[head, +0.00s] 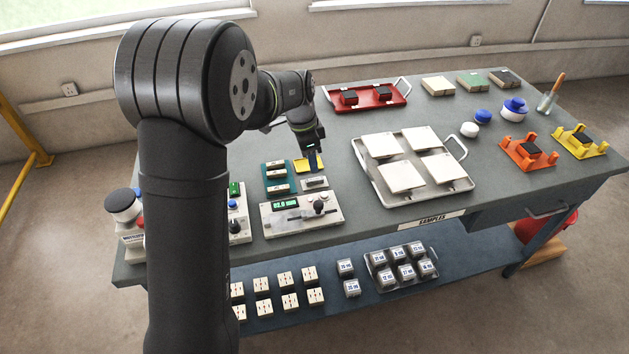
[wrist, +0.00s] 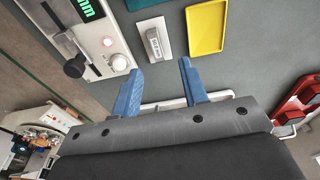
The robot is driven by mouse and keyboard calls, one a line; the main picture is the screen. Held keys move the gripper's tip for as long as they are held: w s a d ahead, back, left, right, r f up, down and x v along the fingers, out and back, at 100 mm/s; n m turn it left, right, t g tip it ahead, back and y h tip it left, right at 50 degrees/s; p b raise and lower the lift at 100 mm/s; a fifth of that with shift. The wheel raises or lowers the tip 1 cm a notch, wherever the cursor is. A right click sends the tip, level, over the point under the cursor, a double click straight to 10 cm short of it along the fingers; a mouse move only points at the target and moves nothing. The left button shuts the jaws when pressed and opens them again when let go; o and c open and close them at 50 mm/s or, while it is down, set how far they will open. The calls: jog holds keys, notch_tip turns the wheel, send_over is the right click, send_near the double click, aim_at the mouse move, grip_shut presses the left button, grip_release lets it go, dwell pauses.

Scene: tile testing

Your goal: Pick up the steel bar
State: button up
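The steel bar looks to be the small grey block with a printed label (wrist: 155,44), lying on a white plate (wrist: 146,28) in the wrist view. In the head view the bar (head: 315,182) is small, between the yellow tray and the grey gauge. My gripper (wrist: 160,88) has two blue fingers spread apart with nothing between them. In the wrist view the bar lies beyond the fingertips, apart from them. In the head view my gripper (head: 315,163) hangs just behind the bar, over the yellow tray's near side.
A yellow tray (wrist: 207,27) lies close beside the bar. The gauge with a green display (head: 275,219) stands in front, and a teal rack (head: 268,184) to the left. A large tray of white tiles (head: 372,186) is to the right; a red tray (head: 361,107) is behind.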

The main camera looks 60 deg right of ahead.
aim_at(314, 179)
jog(key=f, duration=0.6)
jog(key=shift+s+f, duration=0.25)
jog(key=shift+s, duration=0.15)
jog(key=shift+d, duration=0.1)
grip_shut()
